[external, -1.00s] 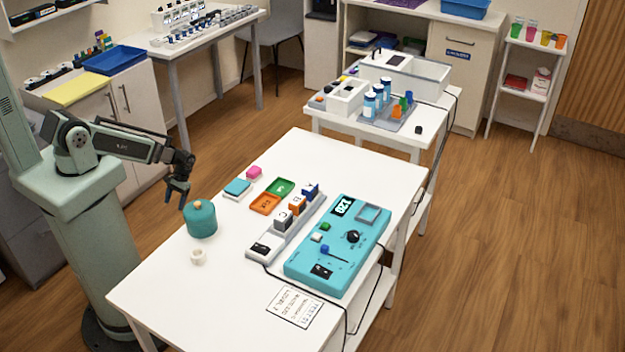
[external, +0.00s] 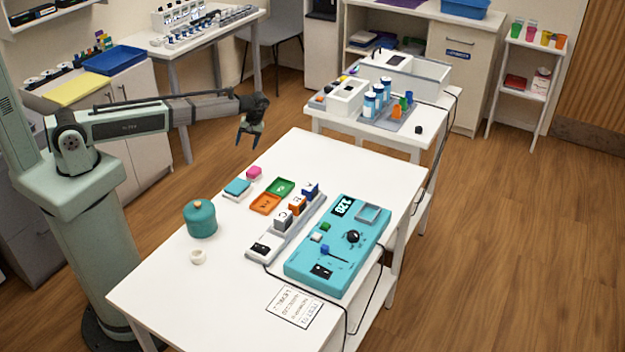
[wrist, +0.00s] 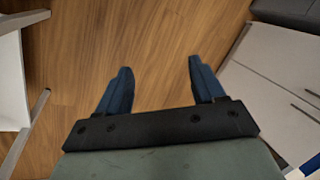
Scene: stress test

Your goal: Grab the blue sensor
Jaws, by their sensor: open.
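A small blue block (external: 310,190), the likely blue sensor, stands at the far end of a grey rack (external: 270,246) on the white table. An orange block (external: 297,205) and a grey block (external: 283,219) stand beside it in the same row. My gripper (external: 249,142) is open and empty, pointing down, up and to the left of the blue block and clear of it. In the wrist view my gripper (wrist: 160,68) has its two blue fingers spread with only wooden floor between them; no blue block shows there.
A turquoise panel (external: 300,268) with a knob, small blue lever and cable lies right of the rack. Green (external: 280,187) and orange (external: 265,204) trays, a teal pot (external: 200,219) and a white ring (external: 198,257) lie left. The table's front left is clear.

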